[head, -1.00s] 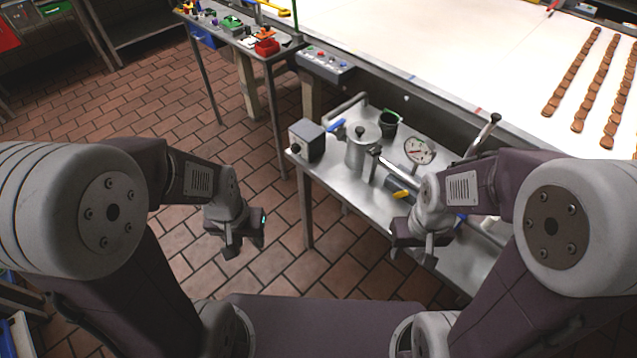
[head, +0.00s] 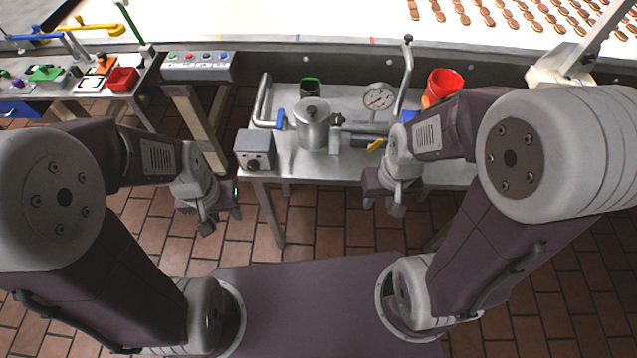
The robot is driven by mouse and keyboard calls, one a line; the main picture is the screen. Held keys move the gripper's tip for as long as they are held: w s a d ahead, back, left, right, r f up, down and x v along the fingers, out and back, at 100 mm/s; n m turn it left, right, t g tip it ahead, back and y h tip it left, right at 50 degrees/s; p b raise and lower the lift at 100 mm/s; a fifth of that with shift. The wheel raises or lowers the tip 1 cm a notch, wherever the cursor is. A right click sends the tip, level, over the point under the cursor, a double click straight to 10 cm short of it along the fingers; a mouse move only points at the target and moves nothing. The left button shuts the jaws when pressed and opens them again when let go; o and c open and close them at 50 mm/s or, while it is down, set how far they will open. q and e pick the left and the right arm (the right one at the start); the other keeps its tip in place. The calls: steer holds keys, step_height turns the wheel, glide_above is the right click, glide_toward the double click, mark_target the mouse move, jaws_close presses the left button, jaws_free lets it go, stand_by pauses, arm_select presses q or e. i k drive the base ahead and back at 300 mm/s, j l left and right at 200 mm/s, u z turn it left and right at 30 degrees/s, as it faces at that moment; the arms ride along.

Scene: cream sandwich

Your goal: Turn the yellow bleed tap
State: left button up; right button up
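The yellow bleed tap (head: 375,145) is a small yellow lever on a dark fitting, low at the front of the steel bench (head: 300,165). It lies just left of and beyond my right arm's wrist. My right gripper (head: 383,208) hangs in front of the bench edge, apart from the tap. My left gripper (head: 222,222) hangs over the tiled floor, left of the bench and far from the tap. Both grippers look empty. The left fingers appear spread; the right fingers also appear apart.
On the bench are a steel pot (head: 312,125), a pressure gauge (head: 379,97), a grey box with a knob (head: 254,150), a blue lever (head: 280,118), a dark green cup (head: 310,88) and a red bucket (head: 444,84). A conveyor with biscuits (head: 508,18) runs behind.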

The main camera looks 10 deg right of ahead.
mark_target(372, 146)
steer(key=i+j+z, duration=0.15)
steer(key=j+z, duration=0.45)
steer(key=j, duration=0.15)
steer(key=i+j+z, duration=0.1)
steer(key=j+z, duration=0.15)
steer(key=j, duration=0.2)
steer(key=l+u, duration=0.35)
steer(key=l, duration=0.15)
steer(key=i+l+u, duration=0.1)
steer(key=l+u, duration=0.25)
steer(key=l, duration=0.2)
steer(key=l+u, duration=0.4)
steer(key=k+l+u, duration=0.2)
steer(key=l+u, duration=0.15)
steer(key=l, duration=0.25)
steer(key=k+l+u, duration=0.2)
steer(key=l+u, duration=0.15)
steer(key=k+l+u, duration=0.35)
steer(key=l, duration=0.15)
steer(key=k+l+u, duration=0.15)
steer(key=l+u, duration=0.25)
steer(key=k+l+u, duration=0.35)
steer(key=i+j, duration=0.05)
steer(key=j, duration=0.05)
